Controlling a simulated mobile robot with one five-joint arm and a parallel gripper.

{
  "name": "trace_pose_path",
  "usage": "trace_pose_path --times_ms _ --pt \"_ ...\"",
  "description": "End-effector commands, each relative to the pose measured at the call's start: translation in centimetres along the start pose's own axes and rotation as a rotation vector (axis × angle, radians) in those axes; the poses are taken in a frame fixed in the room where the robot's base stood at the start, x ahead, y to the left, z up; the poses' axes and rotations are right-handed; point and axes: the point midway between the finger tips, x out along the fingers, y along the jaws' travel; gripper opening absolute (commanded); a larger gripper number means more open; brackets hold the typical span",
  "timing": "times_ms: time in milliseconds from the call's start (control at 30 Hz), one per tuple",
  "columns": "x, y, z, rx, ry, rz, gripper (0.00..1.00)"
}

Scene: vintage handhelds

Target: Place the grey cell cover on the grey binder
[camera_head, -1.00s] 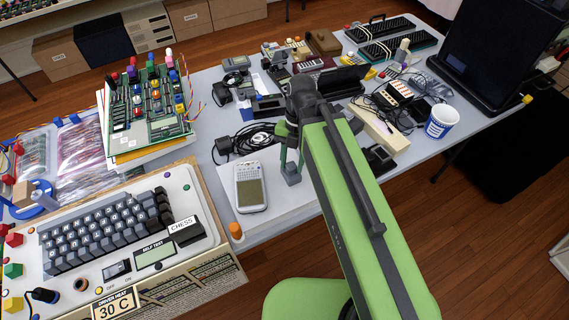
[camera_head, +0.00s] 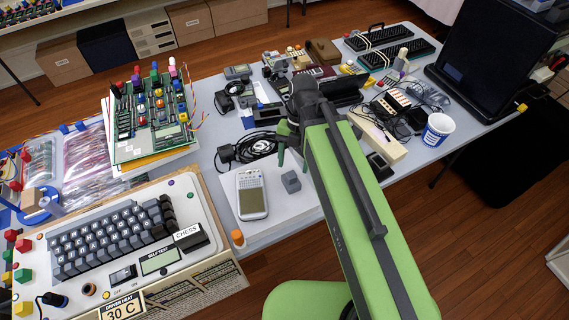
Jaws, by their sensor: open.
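The small grey block that looks to be the cell cover (camera_head: 291,182) rests on the pale grey, flat binder (camera_head: 278,214), right of the handheld with a large screen (camera_head: 252,195). My gripper (camera_head: 288,152) is open and empty, just behind and above the cover, apart from it. My green arm hides part of the gripper and the binder's right side.
A black cable coil (camera_head: 252,147) lies behind the binder. An orange cap (camera_head: 238,238) stands at its front left corner. A keyboard console (camera_head: 120,250) is at left, circuit boards (camera_head: 150,120) behind it. A paper cup (camera_head: 438,129) stands at right.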

Motion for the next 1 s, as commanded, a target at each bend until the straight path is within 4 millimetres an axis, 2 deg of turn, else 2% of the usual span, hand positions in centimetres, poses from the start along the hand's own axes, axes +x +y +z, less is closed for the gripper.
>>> trace_pose_path --times_ms 33,200,300,400,700,767,867,1000 --pt "-2.4 0.0 -0.2 0.001 0.000 0.000 0.59" --pt "-6.3 0.0 -0.2 0.001 0.000 0.000 0.59" --pt "-7.8 0.0 -0.2 0.000 0.000 0.000 0.59" --pt "-8.4 0.0 -0.1 -0.001 0.000 0.000 0.59" --pt "-8.2 -0.3 0.2 0.037 -0.003 0.002 0.59" --pt "-8.2 -0.9 0.5 0.133 -0.013 0.006 0.59" --pt "-8.3 -2.9 1.7 0.459 -0.044 0.024 0.59" --pt "-8.6 -6.8 3.9 1.101 -0.091 0.085 0.59"
